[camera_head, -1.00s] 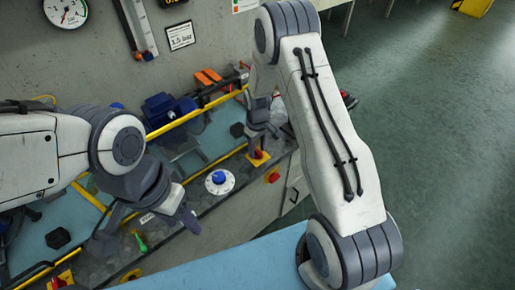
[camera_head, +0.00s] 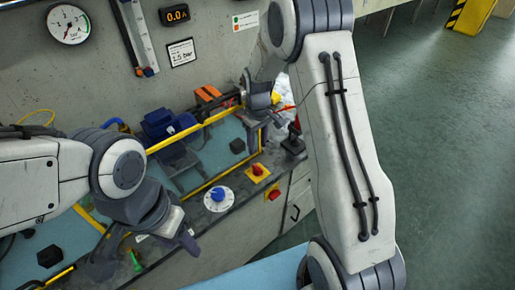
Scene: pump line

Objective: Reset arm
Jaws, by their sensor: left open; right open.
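My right gripper (camera_head: 270,122) is open over the back right of the bench, partly hidden behind its own arm link. It is above and apart from the red button on a yellow base (camera_head: 258,171). I see nothing held in its jaws. My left gripper (camera_head: 146,252) is open over the front left of the bench, in front of the blue knob on a white dial (camera_head: 218,195). It appears empty.
A blue motor (camera_head: 166,124) and yellow rails (camera_head: 195,131) stand at the back. A black joystick (camera_head: 294,141) is close to my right gripper. Open green floor (camera_head: 450,150) lies to the right.

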